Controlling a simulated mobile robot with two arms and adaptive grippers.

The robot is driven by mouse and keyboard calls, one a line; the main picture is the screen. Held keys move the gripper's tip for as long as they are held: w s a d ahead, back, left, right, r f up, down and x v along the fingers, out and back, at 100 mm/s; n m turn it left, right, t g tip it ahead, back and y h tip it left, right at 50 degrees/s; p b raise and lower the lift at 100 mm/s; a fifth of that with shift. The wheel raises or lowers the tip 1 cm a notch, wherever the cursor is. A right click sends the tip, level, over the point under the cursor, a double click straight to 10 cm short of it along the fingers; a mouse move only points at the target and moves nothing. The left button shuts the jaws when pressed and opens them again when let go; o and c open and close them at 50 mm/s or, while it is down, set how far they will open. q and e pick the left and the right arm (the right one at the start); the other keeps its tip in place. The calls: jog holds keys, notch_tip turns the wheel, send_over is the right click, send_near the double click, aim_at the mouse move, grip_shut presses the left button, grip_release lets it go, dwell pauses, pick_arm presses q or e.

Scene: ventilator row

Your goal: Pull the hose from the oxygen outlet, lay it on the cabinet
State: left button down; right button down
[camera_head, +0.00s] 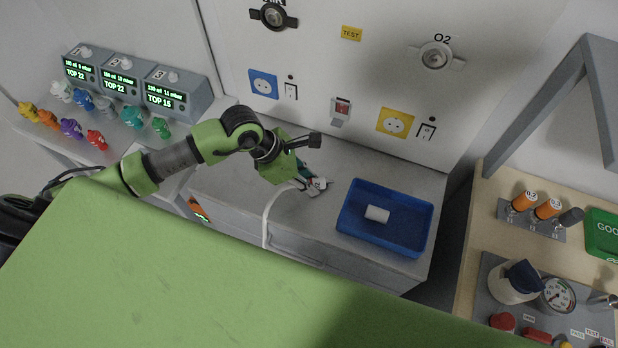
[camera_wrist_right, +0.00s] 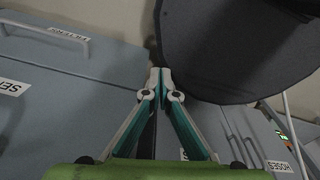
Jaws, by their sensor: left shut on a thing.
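The oxygen outlet (camera_head: 436,56), marked O2, is on the white wall panel at the upper right of the head view, with no hose in it. My left gripper (camera_head: 314,186) is shut low over the grey cabinet top (camera_head: 345,165). The white hose (camera_head: 267,222) runs from this gripper and bends down over the cabinet's front edge. The gripper partly hides the held hose end, and I cannot tell whether it touches the top. My right gripper (camera_wrist_right: 160,76) shows only in the right wrist view, its fingertips together with nothing visible between them.
A blue tray (camera_head: 347,222) holding a small white item stands right of my left gripper. Several ventilator boxes (camera_head: 172,95) and coloured connectors are at left. A wooden bench (camera_head: 463,255) with instruments is at right.

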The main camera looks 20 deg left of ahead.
jog(key=shift+d, duration=0.1)
pick_arm(q)
jog(key=c, duration=1.7)
grip_release()
pick_arm(e)
jog(key=shift+s+d, duration=0.2)
jog(key=shift+d, duration=0.2)
pick_arm(q)
jog(key=shift+r, duration=0.1)
pick_arm(e)
jog(key=shift+s+d, duration=0.1)
pick_arm(q)
jog(key=d+p+v, duration=0.1)
jog(key=v, duration=0.5)
jog(key=w+d+r+p+v, duration=0.1)
jog(key=v, duration=0.5)
jog(key=d+r+p+v, duration=0.1)
jog(key=p+v, duration=0.1)
jog(key=v, duration=0.4)
jog(key=shift+w+a+r, duration=0.1)
jog(key=shift+w+r, duration=0.15)
jog(key=shift+r, duration=0.1)
pick_arm(e)
jog(key=r, duration=0.4)
jog(key=shift+a, duration=0.2)
